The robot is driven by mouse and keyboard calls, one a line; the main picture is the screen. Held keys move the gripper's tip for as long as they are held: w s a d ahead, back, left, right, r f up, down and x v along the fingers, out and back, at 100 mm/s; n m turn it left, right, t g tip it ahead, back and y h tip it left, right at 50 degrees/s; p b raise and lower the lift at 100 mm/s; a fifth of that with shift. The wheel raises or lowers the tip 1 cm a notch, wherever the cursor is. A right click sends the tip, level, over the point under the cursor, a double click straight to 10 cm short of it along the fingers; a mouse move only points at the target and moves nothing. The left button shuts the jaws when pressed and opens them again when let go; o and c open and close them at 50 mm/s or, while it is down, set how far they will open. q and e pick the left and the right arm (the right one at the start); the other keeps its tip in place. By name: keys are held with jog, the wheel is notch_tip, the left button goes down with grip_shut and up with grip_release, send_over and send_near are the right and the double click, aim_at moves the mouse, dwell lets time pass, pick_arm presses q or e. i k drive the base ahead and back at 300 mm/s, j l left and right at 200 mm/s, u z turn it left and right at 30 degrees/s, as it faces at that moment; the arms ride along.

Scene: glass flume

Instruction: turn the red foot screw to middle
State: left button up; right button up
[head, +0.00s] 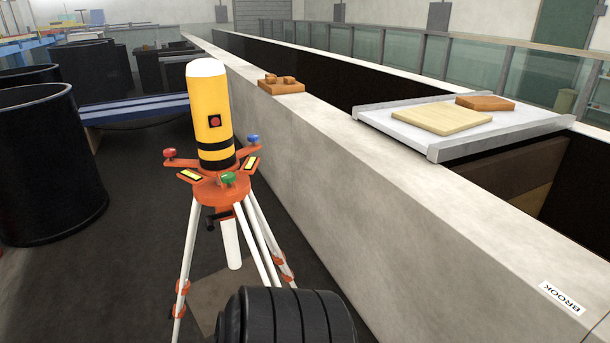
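The red foot screw (169,153) stands on the left arm of an orange tripod head (222,187). A blue foot screw (253,139) is on the right arm and a green foot screw (228,180) is on the near arm. A yellow cylinder with a white top and black bands (208,100) stands on the head, looking roughly upright. The red screw's exact turn position cannot be told. Neither of my grippers is in view, and nothing touches the red screw.
A long concrete flume wall (400,200) runs along the right of the tripod. On it are a brown block with pegs (281,86) and a pale tray (380,118) holding a wooden board (441,118) and a brown block (485,103). Black tubs (48,170) stand at left. White tripod legs (188,250) spread below.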

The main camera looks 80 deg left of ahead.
aim_at(169, 152)
jog(key=u, duration=3.15)
